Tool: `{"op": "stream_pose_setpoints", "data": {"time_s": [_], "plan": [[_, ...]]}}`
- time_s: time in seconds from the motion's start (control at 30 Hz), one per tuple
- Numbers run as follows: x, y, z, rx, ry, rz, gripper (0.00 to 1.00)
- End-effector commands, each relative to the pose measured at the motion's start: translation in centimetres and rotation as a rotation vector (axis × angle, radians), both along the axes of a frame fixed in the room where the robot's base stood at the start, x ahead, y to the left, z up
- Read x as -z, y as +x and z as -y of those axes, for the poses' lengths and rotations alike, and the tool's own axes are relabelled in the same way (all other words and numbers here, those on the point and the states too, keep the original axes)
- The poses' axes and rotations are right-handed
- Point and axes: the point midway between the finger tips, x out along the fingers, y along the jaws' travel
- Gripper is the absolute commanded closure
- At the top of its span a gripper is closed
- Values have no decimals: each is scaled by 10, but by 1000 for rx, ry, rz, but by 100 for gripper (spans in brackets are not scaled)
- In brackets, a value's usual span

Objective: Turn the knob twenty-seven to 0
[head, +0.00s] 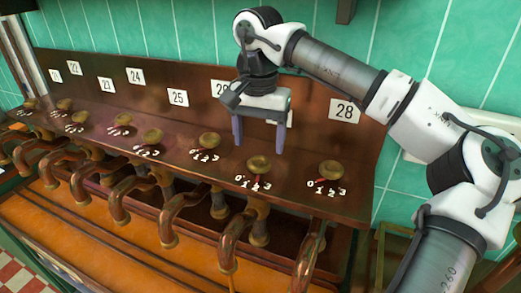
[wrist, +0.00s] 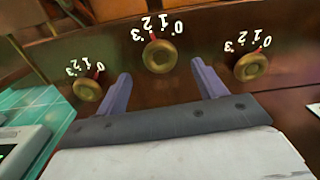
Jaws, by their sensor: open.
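Knob twenty-seven is a round brass knob (head: 259,166) on the brown sloping panel, second from the right in the head view. Its number plate is mostly hidden behind my gripper. White digits 0 to 3 curve below it. In the wrist view it appears to be the middle knob (wrist: 160,56), with its red mark towards about 2. My gripper (head: 259,143) is above and behind the knob in the head view, fingers pointing down, apart and empty. In the wrist view the gripper's fingers (wrist: 160,85) lie on either side, short of the knob.
Knob twenty-eight (head: 330,170) is to the right, under its plate (head: 344,111). Another brass knob (head: 210,140) is to the left. Copper pipes and spouts (head: 230,237) line the front below the panel. A green tiled wall (head: 150,30) stands behind.

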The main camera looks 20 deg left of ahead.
Motion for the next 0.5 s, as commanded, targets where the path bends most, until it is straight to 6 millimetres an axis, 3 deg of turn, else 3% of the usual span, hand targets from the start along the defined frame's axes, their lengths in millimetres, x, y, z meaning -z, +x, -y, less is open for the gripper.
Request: {"op": "stream_pose_setpoints", "data": {"time_s": [0.23, 0.5], "plan": [[36, 0, 1, -1, 0, -3, 30], [49, 0, 0, -1, 2, -2, 30]]}}
